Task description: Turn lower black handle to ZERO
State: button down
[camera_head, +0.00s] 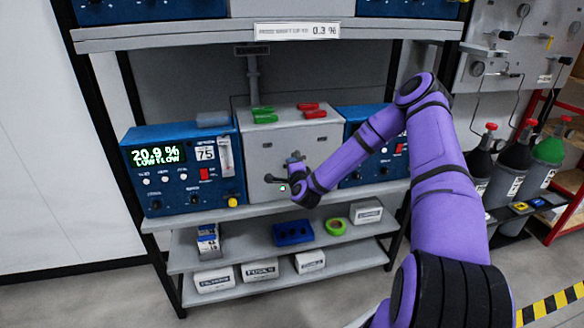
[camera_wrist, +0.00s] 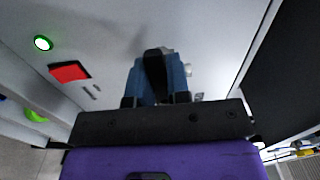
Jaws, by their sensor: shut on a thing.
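The grey analyser box (camera_head: 258,150) stands on the middle shelf between two blue units. My gripper (camera_head: 294,160) is at its front face, right of centre. In the wrist view my gripper (camera_wrist: 158,72) has its blue fingers closed around a black handle (camera_wrist: 154,60), which stands upright between them in that picture. In the head view, my wrist and fingers hide most of the handle, and I cannot read its pointing or any ZERO mark.
A lit green button (camera_wrist: 43,42) and a red label (camera_wrist: 70,71) are on the panel beside the fingers. The left blue unit (camera_head: 170,190) reads 20.9 % LOW FLOW. Red and green handles (camera_head: 263,115) lie on top of the box. Gas cylinders (camera_head: 515,160) stand at right.

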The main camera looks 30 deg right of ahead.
jog(key=shift+m, duration=0.4)
jog(key=c, duration=1.1)
grip_release()
jog(key=v, duration=1.1)
jog(key=shift+r, duration=0.1)
